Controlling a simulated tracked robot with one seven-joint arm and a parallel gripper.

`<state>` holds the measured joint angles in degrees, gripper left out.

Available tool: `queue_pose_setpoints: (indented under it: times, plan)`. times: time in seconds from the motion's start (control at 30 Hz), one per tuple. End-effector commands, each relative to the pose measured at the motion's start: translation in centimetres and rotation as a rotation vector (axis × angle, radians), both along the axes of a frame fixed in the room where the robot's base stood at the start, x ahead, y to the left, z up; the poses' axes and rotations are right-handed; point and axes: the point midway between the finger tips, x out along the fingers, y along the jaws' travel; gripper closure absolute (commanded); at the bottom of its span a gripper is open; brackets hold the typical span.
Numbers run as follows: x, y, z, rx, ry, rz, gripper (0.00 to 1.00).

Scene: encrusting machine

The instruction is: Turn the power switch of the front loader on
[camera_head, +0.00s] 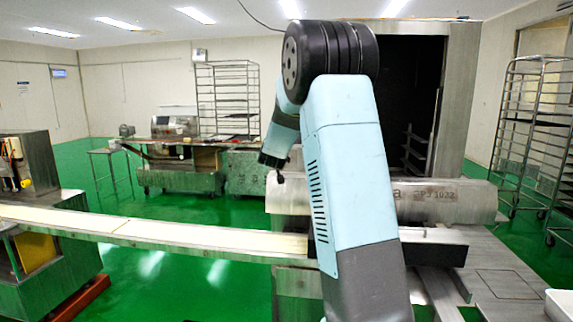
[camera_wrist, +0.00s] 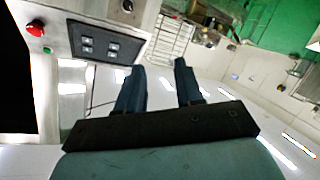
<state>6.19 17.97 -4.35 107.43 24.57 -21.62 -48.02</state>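In the wrist view a grey metal panel (camera_wrist: 57,12) fills the upper left, turned upside down. It carries a red button (camera_wrist: 36,28), a smaller green button (camera_wrist: 46,50) and a black plate (camera_wrist: 105,43) with two small rocker-like switches (camera_wrist: 87,45). I cannot tell from any readable label which one is the power switch. My gripper (camera_wrist: 159,66) is open and empty, its two dark blue fingers apart. The fingers lie below and right of the black plate in the picture and appear clear of it. In the head view I cannot make out the fingers.
In the head view a long pale conveyor (camera_head: 150,231) runs from the left machine (camera_head: 40,160) to the metal machine (camera_head: 440,202) beside my arm. A wire rack (camera_head: 535,125) stands at right, another (camera_head: 228,98) at the back. Green floor (camera_head: 160,280) shows clear in front.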

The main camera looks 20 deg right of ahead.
Motion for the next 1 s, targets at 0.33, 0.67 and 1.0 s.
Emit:
queue_pose_setpoints:
  times: [0.33, 0.67, 1.0]
  plan:
    - [7.2, -6.3, -6.5, -0.260, -0.084, -0.142, 0.64]
    - [9.0, -8.8, -9.1, -0.371, -0.107, -0.207, 0.64]
    - [12.5, -11.4, -9.3, -0.371, -0.108, -0.210, 0.64]
